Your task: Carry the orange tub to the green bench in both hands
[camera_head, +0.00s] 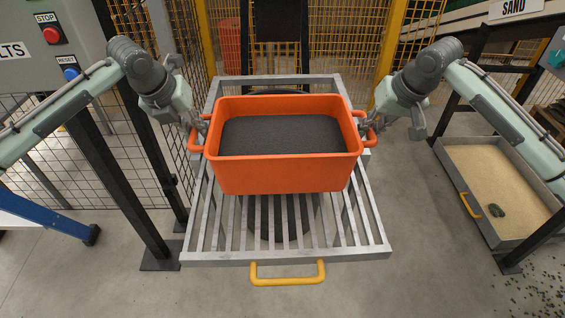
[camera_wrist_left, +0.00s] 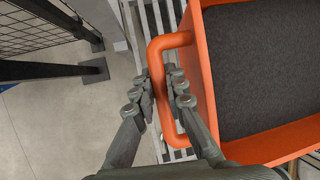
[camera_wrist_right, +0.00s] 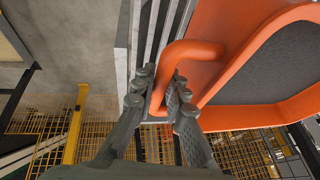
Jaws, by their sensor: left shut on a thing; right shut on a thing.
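The orange tub (camera_head: 284,174) is in the middle of the head view, upright, over a metal slatted grate. It holds dark grey granular material (camera_head: 282,137). My left gripper (camera_head: 203,127) is shut on the tub's left handle, and the left wrist view shows its fingers on either side of the handle bar (camera_wrist_left: 163,85). My right gripper (camera_head: 362,124) is shut on the tub's right handle, which also shows in the right wrist view (camera_wrist_right: 178,62). I cannot tell whether the tub's base touches the grate. I see no green bench.
The slatted grate (camera_head: 222,257) has a yellow handle (camera_head: 288,280) at its front. A control box with STOP and RESET buttons (camera_head: 50,36) stands at left. A sand tray (camera_head: 497,190) lies at right. Yellow mesh fencing (camera_head: 345,45) is behind. Black posts (camera_head: 148,185) stand at left.

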